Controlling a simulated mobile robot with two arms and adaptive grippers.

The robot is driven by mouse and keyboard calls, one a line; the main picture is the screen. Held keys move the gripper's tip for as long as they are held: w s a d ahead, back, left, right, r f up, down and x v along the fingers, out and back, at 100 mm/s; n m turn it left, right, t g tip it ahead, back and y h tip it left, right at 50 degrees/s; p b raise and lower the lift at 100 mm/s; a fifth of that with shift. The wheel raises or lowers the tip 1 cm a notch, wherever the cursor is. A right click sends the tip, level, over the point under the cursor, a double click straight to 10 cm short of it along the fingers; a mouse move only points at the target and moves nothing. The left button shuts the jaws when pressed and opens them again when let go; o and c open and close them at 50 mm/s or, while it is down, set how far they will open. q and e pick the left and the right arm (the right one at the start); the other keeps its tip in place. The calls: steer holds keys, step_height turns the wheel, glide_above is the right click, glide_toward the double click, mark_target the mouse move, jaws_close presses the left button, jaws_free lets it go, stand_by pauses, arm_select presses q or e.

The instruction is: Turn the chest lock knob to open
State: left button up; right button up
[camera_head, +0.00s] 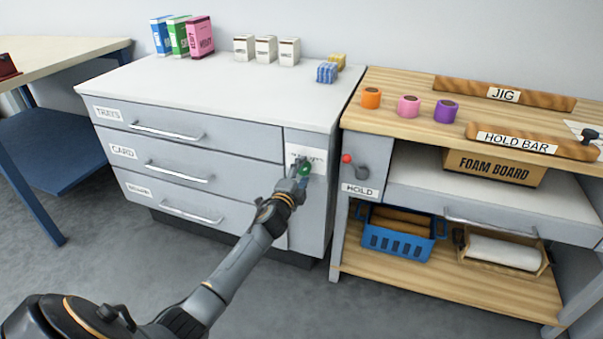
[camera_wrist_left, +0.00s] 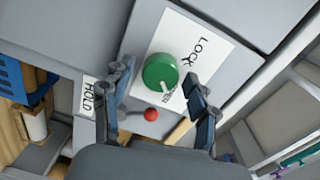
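The green round lock knob (camera_wrist_left: 160,72) sits on a white label plate (camera_wrist_left: 205,48) marked "LOCK" on the chest's front. A white line on the knob points to the lower right in the left wrist view; smaller lettering beside it is partly hidden. The grey chest (camera_head: 222,95) with three drawers stands left of the workbench. My left gripper (camera_wrist_left: 160,72) is open, one finger on each side of the knob, with visible gaps. In the head view my left gripper (camera_head: 298,178) partly covers the knob (camera_head: 305,170). My right gripper is not in view.
A HOLD lever with a red ball (camera_head: 347,158) is on the workbench just right of the chest; the ball (camera_wrist_left: 151,114) shows below the knob in the wrist view. Books (camera_head: 180,36) and boxes stand on the chest top. Open floor lies in front.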

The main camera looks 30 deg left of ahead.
arm_select(q)
steer(key=v, duration=1.2)
stand_by(0.5)
